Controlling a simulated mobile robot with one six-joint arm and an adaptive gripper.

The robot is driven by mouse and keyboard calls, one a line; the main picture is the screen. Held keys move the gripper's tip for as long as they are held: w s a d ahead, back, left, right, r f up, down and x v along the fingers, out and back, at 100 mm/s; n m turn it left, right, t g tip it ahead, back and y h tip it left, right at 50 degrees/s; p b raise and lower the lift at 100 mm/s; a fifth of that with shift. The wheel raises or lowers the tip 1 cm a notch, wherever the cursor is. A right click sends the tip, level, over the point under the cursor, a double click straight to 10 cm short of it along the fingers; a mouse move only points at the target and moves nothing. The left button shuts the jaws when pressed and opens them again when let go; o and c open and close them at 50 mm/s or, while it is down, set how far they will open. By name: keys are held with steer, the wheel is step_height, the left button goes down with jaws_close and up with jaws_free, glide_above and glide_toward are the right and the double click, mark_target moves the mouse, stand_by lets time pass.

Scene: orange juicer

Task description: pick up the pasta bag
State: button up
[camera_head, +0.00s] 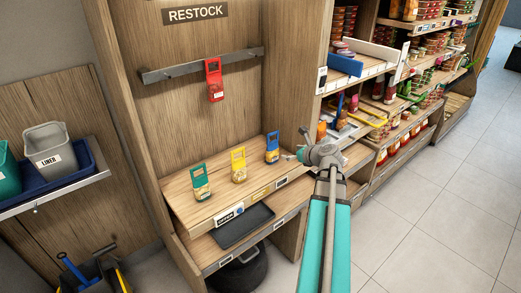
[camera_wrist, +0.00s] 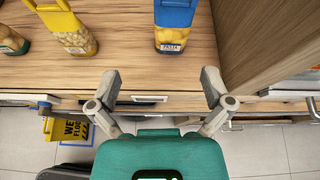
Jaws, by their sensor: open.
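The bag with a blue top and a label that appears to read pasta (camera_wrist: 171,39) stands on the wooden shelf in the wrist view. In the head view this blue bag (camera_head: 272,147) is the rightmost of three on the shelf. My gripper (camera_wrist: 160,88) is open and empty, its two fingers spread apart at the shelf's front edge. The bag stands ahead of the fingers, roughly between their lines, apart from them. In the head view my gripper (camera_head: 296,156) is just right of the blue bag, its fingers small and partly hidden.
A yellow bag (camera_head: 238,165) and a green bag (camera_head: 200,184) stand left of the blue one. A red bag (camera_head: 214,80) hangs on the rail (camera_head: 180,70). A wooden side panel (camera_wrist: 262,40) rises close on the right. A dark tray (camera_head: 243,226) lies below.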

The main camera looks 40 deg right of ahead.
steer(key=shift+s+d+r+m, duration=0.1)
steer(key=shift+d+r+m, duration=0.15)
steer(key=shift+d+m, duration=0.55)
steer(key=shift+d, duration=0.15)
steer(key=b, duration=0.3)
glide_toward(273, 144)
steer(key=x, duration=0.5)
steer(key=shift+s+d+f, duration=0.1)
steer(key=shift+s+f, duration=0.05)
steer(key=shift+f, duration=0.25)
steer(key=shift+w, duration=0.3)
steer(key=shift+b+x, duration=1)
steer(key=shift+x, duration=1.55)
steer(key=shift+w+r, duration=0.1)
steer(key=shift+r, duration=0.05)
